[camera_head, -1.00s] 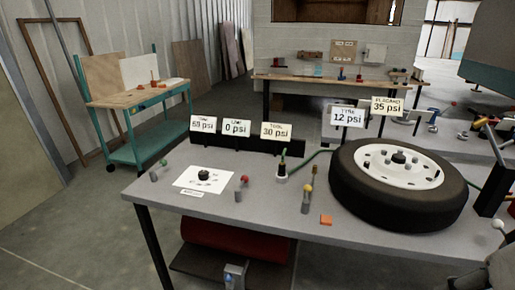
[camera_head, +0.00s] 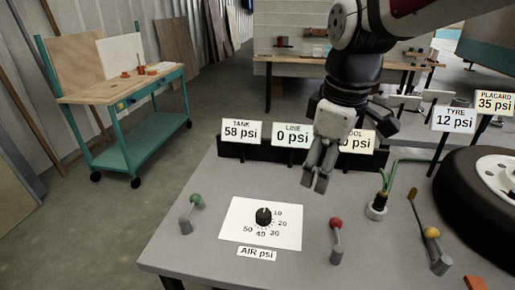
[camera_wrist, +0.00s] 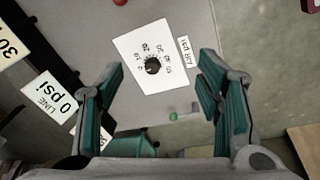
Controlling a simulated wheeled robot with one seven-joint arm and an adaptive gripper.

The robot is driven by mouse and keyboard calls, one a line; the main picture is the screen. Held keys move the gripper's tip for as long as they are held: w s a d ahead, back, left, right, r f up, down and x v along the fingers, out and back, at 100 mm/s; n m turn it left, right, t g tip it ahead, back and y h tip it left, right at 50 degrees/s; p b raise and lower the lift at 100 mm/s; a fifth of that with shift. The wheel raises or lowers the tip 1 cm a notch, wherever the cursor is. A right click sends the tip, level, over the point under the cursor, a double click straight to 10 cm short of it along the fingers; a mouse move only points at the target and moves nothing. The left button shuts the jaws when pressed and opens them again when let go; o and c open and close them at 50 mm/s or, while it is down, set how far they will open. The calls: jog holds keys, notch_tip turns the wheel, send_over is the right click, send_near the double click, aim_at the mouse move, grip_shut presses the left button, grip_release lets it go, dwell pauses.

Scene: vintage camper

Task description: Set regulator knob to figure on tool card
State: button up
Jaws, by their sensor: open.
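The black regulator knob (camera_head: 263,216) sits on a white dial plate (camera_head: 284,238) marked 10 to 50, labelled AIR psi. Its light mark seems to point toward the back, away from the figures. The tool card (camera_head: 362,141) is partly hidden behind my gripper (camera_head: 318,182); only its right part shows now. It read 30 psi in the earlier view. My gripper is open and empty, above the bench, right of and behind the knob. In the wrist view the knob (camera_wrist: 152,65) lies between the spread fingers, apart from them.
Tank card (camera_head: 241,132) reads 58 psi, line card (camera_head: 292,135) 0 psi, tyre card (camera_head: 455,120) 12 psi, placard card 35 psi. Green (camera_head: 191,212), red (camera_head: 336,240) and yellow (camera_head: 433,250) topped levers flank the dial. A hose fitting (camera_head: 377,206) and tyre (camera_head: 480,200) stand right.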

jog(key=w+a+f+n+b, duration=0.2)
jog(key=w+a+f+n, duration=0.25)
jog(key=w, duration=0.25)
jog(key=n+g+b, duration=0.2)
jog(key=n, duration=0.3)
send_over(264, 213)
notch_tip(264, 213, down, 9)
notch_tip(264, 213, down, 14)
jog(key=shift+r+b, duration=0.1)
jog(key=shift+b, duration=0.75)
jog(key=shift+m, duration=0.25)
jog(key=c, duration=1.2)
